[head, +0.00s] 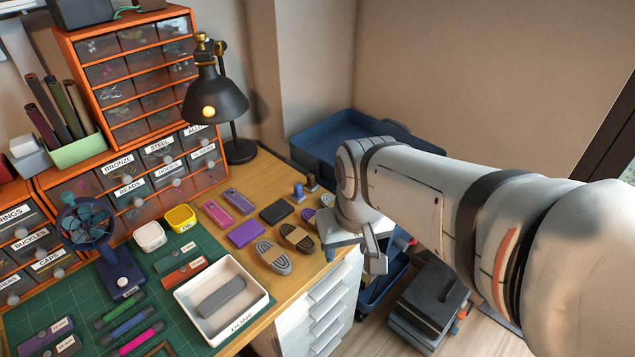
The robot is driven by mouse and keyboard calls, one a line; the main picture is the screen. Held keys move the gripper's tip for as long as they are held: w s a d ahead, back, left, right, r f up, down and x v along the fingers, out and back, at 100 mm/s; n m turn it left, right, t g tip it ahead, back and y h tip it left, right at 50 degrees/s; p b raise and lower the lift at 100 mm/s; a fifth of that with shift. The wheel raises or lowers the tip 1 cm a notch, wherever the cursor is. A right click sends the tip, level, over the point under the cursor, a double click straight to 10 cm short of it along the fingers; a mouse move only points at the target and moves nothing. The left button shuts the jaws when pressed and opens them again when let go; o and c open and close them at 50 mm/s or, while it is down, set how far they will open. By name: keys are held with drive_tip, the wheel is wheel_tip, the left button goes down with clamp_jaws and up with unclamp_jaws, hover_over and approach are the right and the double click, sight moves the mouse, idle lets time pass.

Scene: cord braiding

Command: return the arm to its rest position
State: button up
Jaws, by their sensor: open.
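My arm (420,190) reaches in from the right side of the head view, white and grey with dark bands. Its end bends down at the wrist. My gripper (362,248) hangs beside the right edge of the wooden desk (262,180), over or next to the white drawer unit (325,305). One pale finger shows clearly. The other is partly hidden by the gripper body. The gripper is open, and I see nothing held in it.
Cord bundles (297,237), purple and dark packets (246,233) and small spools (299,192) lie left of my gripper. A white DONE tray (262,303) holds a grey piece. A black lamp (215,95) and orange drawers stand behind. A blue bin (325,135) and dark boxes (430,300) are nearby.

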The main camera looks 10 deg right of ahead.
wheel_tip(320, 180, up, 9)
drive_tip(key=p, duration=0.8)
drive_tip(key=shift+s+f, duration=0.2)
